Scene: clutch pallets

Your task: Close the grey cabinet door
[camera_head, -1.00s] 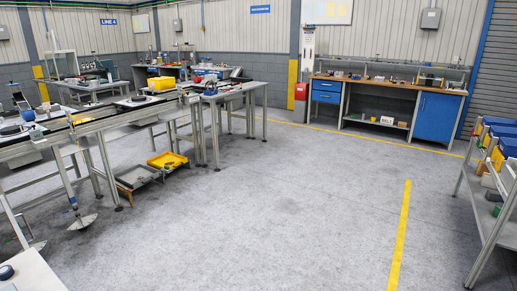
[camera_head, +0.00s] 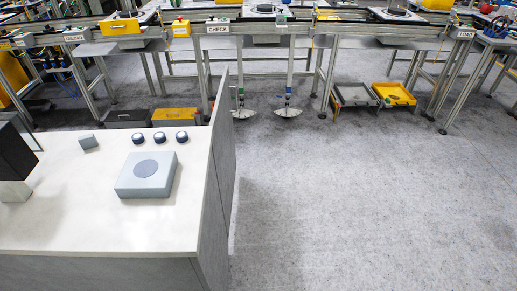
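No grey cabinet door can be clearly made out in the head view. A grey upright panel (camera_head: 222,160) runs along the right side of a white-topped unit (camera_head: 60,215) in the left foreground. I cannot tell whether this panel is a door or a fixed side. The unit's grey front (camera_head: 100,272) shows only at the bottom edge of the picture. Neither of my grippers is in view.
A conveyor line with a CHECK sign (camera_head: 218,27) crosses the back. Yellow (camera_head: 394,93) and grey trays lie under it. The floor at right is clear.

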